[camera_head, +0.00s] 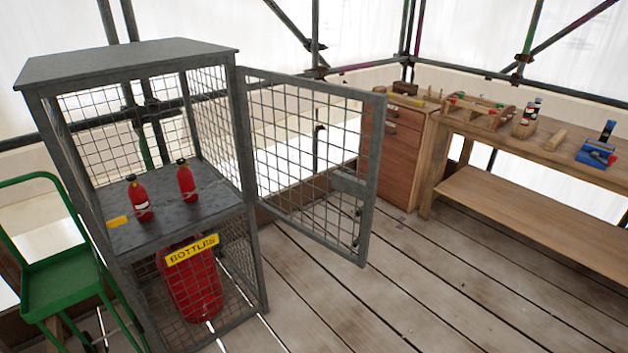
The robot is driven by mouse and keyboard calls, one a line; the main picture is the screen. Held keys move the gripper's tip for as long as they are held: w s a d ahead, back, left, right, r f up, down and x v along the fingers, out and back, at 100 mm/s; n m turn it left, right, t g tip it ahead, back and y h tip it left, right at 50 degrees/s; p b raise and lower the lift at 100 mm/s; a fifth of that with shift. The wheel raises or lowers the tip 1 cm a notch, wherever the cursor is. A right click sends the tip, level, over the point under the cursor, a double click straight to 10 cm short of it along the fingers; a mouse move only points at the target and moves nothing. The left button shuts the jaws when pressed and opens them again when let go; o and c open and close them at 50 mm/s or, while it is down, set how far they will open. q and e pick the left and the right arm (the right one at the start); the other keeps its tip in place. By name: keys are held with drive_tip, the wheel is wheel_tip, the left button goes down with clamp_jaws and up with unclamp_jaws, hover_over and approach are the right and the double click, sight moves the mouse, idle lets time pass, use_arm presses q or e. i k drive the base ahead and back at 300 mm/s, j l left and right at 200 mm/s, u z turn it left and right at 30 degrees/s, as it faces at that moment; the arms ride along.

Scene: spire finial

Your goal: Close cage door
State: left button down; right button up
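The metal cage (128,64) stands at the left in the head view, with a grey frame and mesh sides. Its mesh door (373,180) is hinged at the cage's right front post and stands wide open, swung out to the right. A latch plate (347,185) sits near the door's free edge. Two small red bottles (139,199) (186,181) stand on the cage's shelf (165,222). A larger red cylinder (195,285) is in the lower part, behind a yellow BOTTLES sign (191,250). Neither of my grippers is in view.
A green cart (62,283) stands close at the cage's left. A wooden drawer cabinet (398,155) and a workbench (560,150) with tools are behind and right of the door. The plank floor (440,285) in front of the door is clear.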

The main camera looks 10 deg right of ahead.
sight(366, 191)
drive_tip(key=u, duration=1.9)
drive_tip(key=k+l, duration=0.1)
drive_tip(key=l, duration=0.5)
drive_tip(key=k+l, duration=0.1)
drive_tip(key=l, duration=1.1)
drive_tip(key=k+l, duration=0.15)
drive_tip(key=l, duration=0.45)
drive_tip(key=k+l, duration=0.1)
drive_tip(key=l, duration=0.5)
drive_tip(key=k+l, duration=0.1)
drive_tip(key=l, duration=1.05)
drive_tip(key=k, duration=0.05)
